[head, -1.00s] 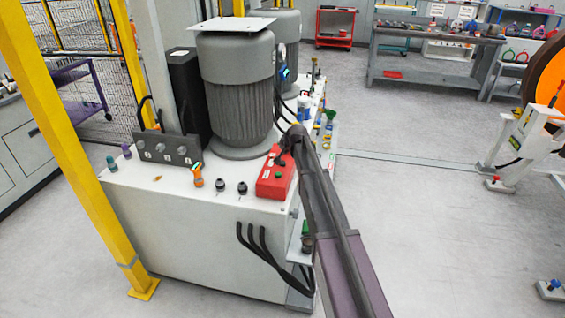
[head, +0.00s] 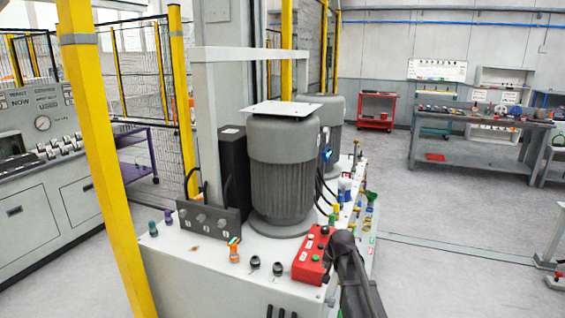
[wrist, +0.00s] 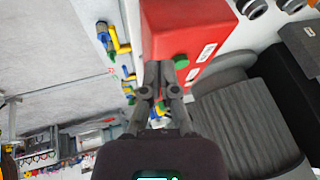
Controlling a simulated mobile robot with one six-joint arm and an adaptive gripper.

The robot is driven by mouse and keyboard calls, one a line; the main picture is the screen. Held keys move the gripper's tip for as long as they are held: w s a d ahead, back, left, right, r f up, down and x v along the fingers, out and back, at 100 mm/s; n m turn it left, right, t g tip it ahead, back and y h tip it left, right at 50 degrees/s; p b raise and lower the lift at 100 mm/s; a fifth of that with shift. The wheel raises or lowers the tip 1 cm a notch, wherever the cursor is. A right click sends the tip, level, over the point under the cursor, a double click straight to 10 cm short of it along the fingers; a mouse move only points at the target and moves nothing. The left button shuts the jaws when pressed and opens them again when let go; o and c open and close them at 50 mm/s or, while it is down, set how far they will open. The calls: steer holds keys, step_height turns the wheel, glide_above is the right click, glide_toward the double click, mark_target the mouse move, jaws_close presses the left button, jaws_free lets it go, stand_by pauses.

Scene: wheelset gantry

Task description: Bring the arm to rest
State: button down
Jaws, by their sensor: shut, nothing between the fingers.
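My arm (head: 356,285) rises from the bottom edge in the head view, and its dark end is beside the right edge of a red control box (head: 311,255). The fingertips are not clear there. In the wrist view my gripper (wrist: 160,76) has its two dark fingers together, with nothing between them. The red box (wrist: 185,25) with its green button lies just past the fingertips in that picture. I cannot tell whether the fingers touch it.
The pale cabinet top (head: 205,262) carries a large grey motor (head: 285,180), a black box (head: 234,165) and several small knobs and fittings. A yellow post (head: 105,160) stands at left. Open floor (head: 440,220) lies to the right, before a workbench (head: 470,150).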

steer(key=s+d+f+n+g+h, duration=0.1)
steer(key=s+g, duration=0.4)
steer(key=s, duration=2.3)
steer(key=f+n, duration=0.1)
steer(key=n, duration=0.1)
steer(key=shift+d+f+n+h, duration=0.15)
steer(key=shift+n+h, duration=0.15)
steer(key=shift+w, duration=0.1)
